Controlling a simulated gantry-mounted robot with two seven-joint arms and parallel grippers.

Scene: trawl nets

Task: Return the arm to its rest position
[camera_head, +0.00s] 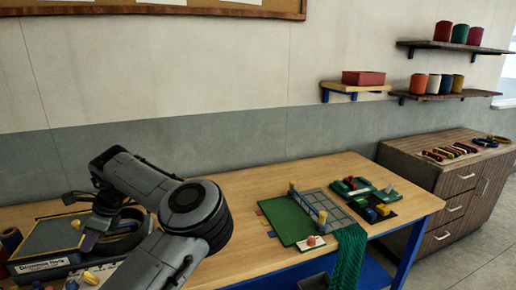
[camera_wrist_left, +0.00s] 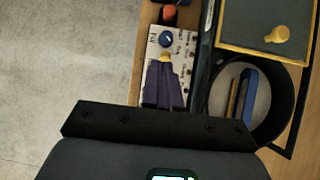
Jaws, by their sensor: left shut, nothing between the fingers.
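My left arm (camera_head: 160,200) reaches in over the left part of the wooden bench (camera_head: 260,188). My left gripper (camera_head: 90,240) points down over the equipment at the bench's left end. In the left wrist view its dark purple fingers (camera_wrist_left: 163,84) are together and hold nothing. They hang over a pale panel (camera_wrist_left: 183,45) with a blue knob (camera_wrist_left: 166,39); a yellow piece shows at their tips. I cannot tell whether they touch the panel. My right gripper is not in view.
A yellow-edged box lid (camera_wrist_left: 262,58) with a yellow knob and a round dark container (camera_wrist_left: 272,118) lie close beside the gripper. A green board (camera_head: 287,221) and draped green net (camera_head: 348,256) are at the bench's right. Bare wood lies between.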

